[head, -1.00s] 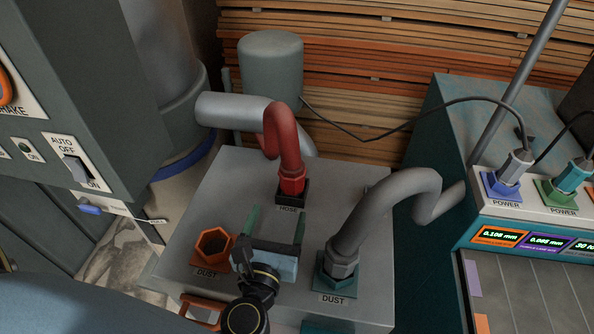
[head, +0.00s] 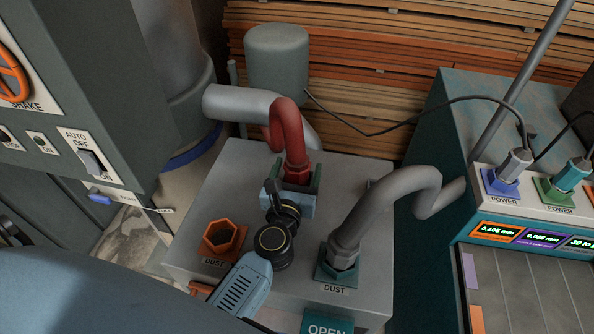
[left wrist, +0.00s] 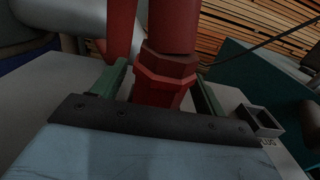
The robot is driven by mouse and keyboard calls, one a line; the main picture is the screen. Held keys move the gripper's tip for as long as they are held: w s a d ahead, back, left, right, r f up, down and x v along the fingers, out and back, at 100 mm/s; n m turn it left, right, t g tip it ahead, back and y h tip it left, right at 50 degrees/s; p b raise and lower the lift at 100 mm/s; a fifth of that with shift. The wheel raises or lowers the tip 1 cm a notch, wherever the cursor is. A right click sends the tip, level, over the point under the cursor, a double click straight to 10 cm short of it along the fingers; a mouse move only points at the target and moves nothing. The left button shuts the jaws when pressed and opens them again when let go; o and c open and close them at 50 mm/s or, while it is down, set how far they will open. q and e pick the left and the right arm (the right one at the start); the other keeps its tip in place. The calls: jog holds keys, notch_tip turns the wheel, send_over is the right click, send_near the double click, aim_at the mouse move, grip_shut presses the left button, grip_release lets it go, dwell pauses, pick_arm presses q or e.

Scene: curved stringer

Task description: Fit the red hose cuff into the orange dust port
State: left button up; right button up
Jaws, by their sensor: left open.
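The red hose cuff (head: 297,173) stands upright on the black hose holder at the back of the grey box, with the red hose (head: 288,128) curving up from it. My left gripper (head: 297,180) is open, with its green fingers on either side of the cuff. In the left wrist view the cuff (left wrist: 162,78) is between the two fingers (left wrist: 160,95); contact cannot be told. The orange dust port (head: 222,240) is an empty hexagonal socket at the box's left front. My right gripper is not in view.
A grey hose (head: 392,207) sits in the teal dust port (head: 337,267) at the right front of the box. A machine cabinet with switches (head: 85,150) stands at the left. The box top between the ports is partly covered by my arm.

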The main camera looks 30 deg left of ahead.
pick_arm(q)
jog(key=shift+c, duration=0.2)
jog(key=c, duration=1.1)
notch_tip(320, 180, up, 10)
jog(key=p, duration=0.7)
jog(key=shift+p, duration=0.3)
